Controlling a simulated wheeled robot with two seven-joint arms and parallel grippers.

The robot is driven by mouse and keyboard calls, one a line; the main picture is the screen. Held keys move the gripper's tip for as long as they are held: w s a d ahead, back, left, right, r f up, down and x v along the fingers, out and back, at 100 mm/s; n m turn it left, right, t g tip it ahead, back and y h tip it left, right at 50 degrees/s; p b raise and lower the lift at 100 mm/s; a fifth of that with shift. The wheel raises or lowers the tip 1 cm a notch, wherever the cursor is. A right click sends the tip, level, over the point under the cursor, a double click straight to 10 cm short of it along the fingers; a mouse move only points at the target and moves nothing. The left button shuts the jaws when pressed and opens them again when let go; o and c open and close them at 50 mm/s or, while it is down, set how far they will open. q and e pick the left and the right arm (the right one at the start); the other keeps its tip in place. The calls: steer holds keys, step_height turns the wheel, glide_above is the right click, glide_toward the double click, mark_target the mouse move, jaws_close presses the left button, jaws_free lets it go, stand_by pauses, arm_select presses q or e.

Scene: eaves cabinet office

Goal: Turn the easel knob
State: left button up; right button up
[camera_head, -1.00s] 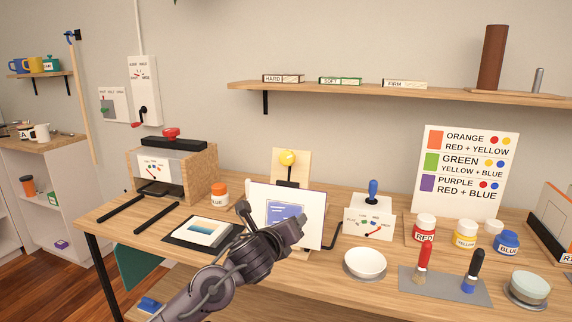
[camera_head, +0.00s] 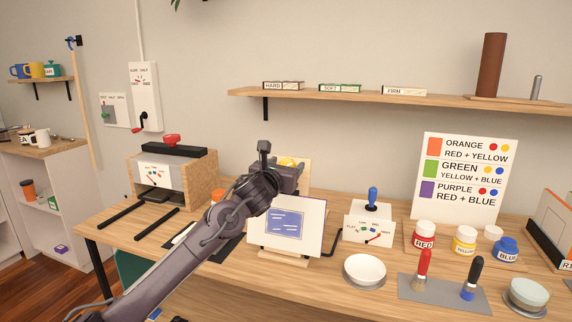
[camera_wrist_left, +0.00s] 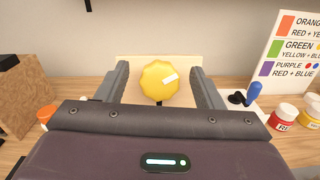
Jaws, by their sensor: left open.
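The easel (camera_head: 290,224) stands on the wooden table and holds a white sheet with a blue panel. The yellow knob (camera_head: 287,162) is at the top of the easel's back board (camera_head: 305,177), mostly hidden by my gripper in the head view. In the left wrist view the scalloped yellow knob (camera_wrist_left: 159,82) with a white mark sits between the two fingers. My left gripper (camera_head: 283,168) is open around the knob, with a gap visible on each side. My right gripper is not in view.
A press-like wooden box (camera_head: 172,180) with a red handle stands at left. A white box with a blue lever (camera_head: 372,198), a white bowl (camera_head: 365,269), paint jars (camera_head: 424,235) and brushes are at right. A shelf (camera_head: 400,94) runs above.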

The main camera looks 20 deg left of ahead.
arm_select(q)
steer(key=shift+w, duration=0.25)
steer(key=c, duration=1)
